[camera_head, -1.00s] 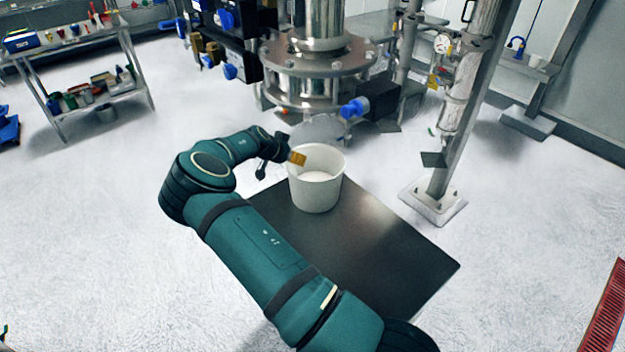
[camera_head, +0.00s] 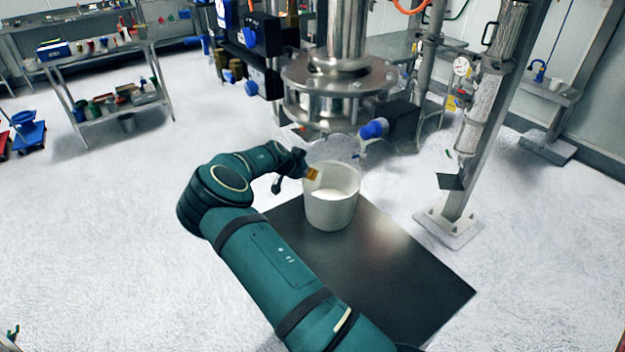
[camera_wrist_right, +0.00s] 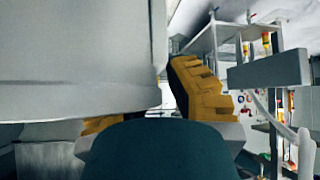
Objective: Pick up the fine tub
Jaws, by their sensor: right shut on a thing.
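A white tub (camera_head: 331,214) with white powder in it stands upright over the far end of the dark platform (camera_head: 395,265) in the head view. I cannot tell whether its base touches the platform. My right gripper (camera_head: 312,174) is at the left side of the tub's rim, with one yellow finger pad showing inside the rim. In the right wrist view, the tub wall (camera_wrist_right: 75,60) fills the upper left, and yellow pads of my right gripper (camera_wrist_right: 155,108) show at either side of it. The gripper is shut on the wall. My left gripper is not in view.
The steel sifter (camera_head: 340,90) stands just behind the tub, with a blue-capped part (camera_head: 373,129) sticking out close by. A steel post (camera_head: 465,180) with a footplate is to the right. The platform's near part is bare. A shelf rack (camera_head: 110,85) stands far left.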

